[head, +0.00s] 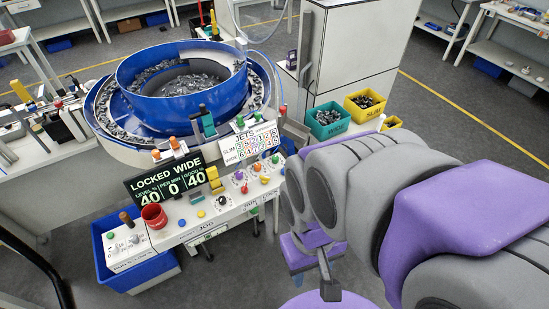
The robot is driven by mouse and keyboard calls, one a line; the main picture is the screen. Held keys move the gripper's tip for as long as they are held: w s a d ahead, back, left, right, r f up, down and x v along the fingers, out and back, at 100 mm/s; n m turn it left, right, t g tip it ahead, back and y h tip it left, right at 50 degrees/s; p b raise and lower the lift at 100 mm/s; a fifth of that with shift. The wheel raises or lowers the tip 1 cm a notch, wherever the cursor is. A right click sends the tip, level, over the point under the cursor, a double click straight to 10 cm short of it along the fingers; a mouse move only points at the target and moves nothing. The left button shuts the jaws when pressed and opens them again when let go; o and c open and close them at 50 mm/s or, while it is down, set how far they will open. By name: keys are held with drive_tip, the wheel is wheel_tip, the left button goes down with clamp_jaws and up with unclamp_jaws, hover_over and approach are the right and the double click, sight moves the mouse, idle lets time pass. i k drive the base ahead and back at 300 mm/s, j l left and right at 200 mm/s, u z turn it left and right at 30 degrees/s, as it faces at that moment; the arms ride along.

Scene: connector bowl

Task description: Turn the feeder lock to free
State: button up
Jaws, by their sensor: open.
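The blue bowl feeder (185,92) stands on the bench with many small grey parts in it. A black display (165,184) in front of it reads LOCKED WIDE, with 40, 0 and 40 below. A white control panel (215,208) carries knobs, buttons and levers; I cannot tell for certain which one is the feeder lock. My gripper (318,265) is at the lower middle, right of and in front of the panel, apart from it. It is open, with a dark finger showing and nothing seen between the fingers. My arm covers the right side.
Green (327,121) and yellow (365,103) bins of parts stand right of the bowl. The floor before the panel looks clear.

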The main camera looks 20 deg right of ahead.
sight(265, 180)
drive_tip(key=z, duration=0.15)
drive_tip(key=j+z, duration=0.35)
drive_tip(key=j, duration=0.15)
drive_tip(key=j+z, duration=0.35)
drive_tip(key=j, duration=0.2)
